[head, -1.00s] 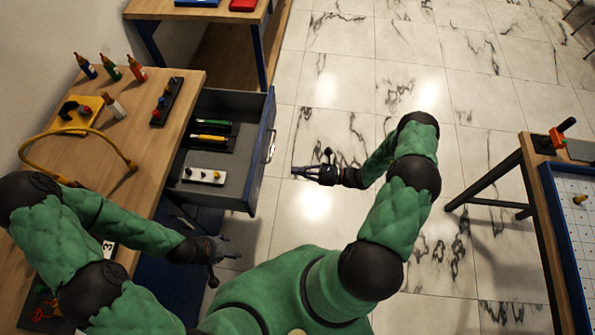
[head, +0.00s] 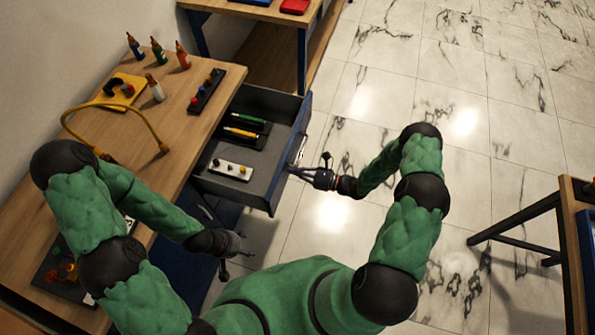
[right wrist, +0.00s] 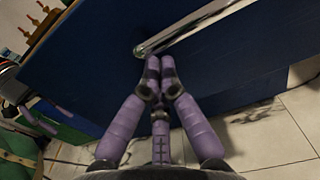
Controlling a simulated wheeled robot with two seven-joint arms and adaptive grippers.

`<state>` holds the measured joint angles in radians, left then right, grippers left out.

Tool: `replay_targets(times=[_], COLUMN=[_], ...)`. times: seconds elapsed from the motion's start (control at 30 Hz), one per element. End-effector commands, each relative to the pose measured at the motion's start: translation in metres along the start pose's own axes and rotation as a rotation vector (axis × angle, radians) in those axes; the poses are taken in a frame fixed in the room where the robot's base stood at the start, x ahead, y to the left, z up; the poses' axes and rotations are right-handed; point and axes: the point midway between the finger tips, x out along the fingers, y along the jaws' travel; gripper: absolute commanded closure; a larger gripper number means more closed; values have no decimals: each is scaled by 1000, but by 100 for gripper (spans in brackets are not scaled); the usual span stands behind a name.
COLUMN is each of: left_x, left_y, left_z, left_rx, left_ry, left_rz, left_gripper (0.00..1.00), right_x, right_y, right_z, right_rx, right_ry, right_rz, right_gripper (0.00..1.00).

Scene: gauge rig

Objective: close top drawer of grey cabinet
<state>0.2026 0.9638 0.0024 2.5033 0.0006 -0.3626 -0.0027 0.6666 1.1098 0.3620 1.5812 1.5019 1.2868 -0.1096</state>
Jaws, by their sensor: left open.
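The top drawer (head: 259,177) under the wooden bench top stands pulled out, with a grey inside and a blue front. Its metal handle (head: 299,150) is on the front and also shows in the right wrist view (right wrist: 190,31). My right gripper (head: 292,172) is at the drawer front, near the handle's lower end. In the right wrist view its purple fingers (right wrist: 160,78) come together at the tips, just below the handle end; whether they touch the front is unclear. My left gripper (head: 238,256) is open and empty, below the drawer in the picture.
The drawer holds a green tool, a yellow tool (head: 241,133) and a white block with knobs (head: 230,170). Bottles (head: 158,52), a yellow cable (head: 130,112) and a dark strip (head: 206,91) are on the bench. Open tiled floor lies right; another table (head: 575,225) stands far right.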

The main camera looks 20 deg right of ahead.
Motion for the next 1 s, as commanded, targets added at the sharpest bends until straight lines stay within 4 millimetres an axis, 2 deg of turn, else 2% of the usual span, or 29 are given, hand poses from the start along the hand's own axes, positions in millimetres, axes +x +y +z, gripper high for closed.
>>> replay_targets(times=[0.27, 0.47, 0.67, 1.0], left_x=[1, 4, 10, 29], left_y=[0, -1, -4, -10], left_z=[0, 0, 0, -1], left_rx=[0, 0, 0, 0], left_ry=[0, 0, 0, 0], left_rz=[0, 0, 0, 0], left_gripper=[37, 37, 37, 37], right_x=[6, 34, 83, 178], right_y=[1, 1, 2, 2], right_z=[0, 0, 0, -2], right_rx=[0, -1, -3, -3], right_ry=[-1, -2, -3, -3], right_rz=[2, 5, 8, 6], right_gripper=[100, 100, 100, 100])
